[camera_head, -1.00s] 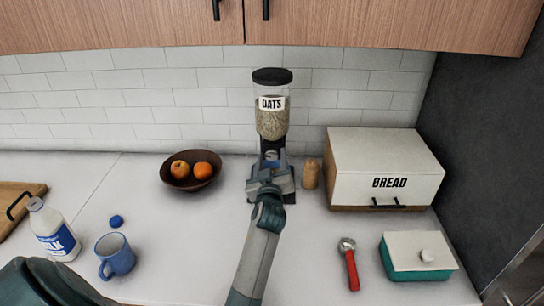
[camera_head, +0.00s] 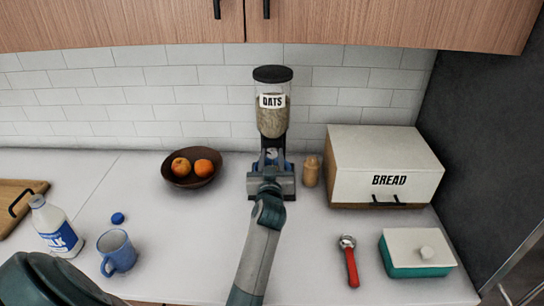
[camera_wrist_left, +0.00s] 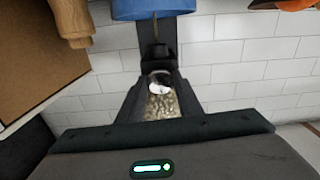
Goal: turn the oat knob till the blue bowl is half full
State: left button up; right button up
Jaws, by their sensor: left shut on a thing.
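The oats dispenser (camera_head: 272,122), a clear jar with a black lid and an "OATS" label, stands against the tiled wall with oats inside. My left gripper (camera_head: 272,158) is at its front, shut on the pale knob, which shows between the fingers in the left wrist view (camera_wrist_left: 160,88). The blue bowl (camera_head: 290,166) sits under the dispenser, mostly hidden behind my gripper. Its outside shows at the top of the wrist view (camera_wrist_left: 150,10), with a thin tan streak by it. The level inside the bowl cannot be seen. My right gripper is not in view.
A wooden shaker (camera_head: 311,171) and the bread box (camera_head: 385,165) stand close right of the dispenser. A fruit bowl (camera_head: 178,180) is on the left. A mug (camera_head: 117,252), milk bottle (camera_head: 55,228), red-handled tool (camera_head: 351,265) and butter dish (camera_head: 418,268) stand nearer.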

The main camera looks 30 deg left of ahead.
pick_arm(q)
jog(key=shift+m, duration=0.7)
jog(key=o, duration=1)
jog(key=shift+o, duration=0.2)
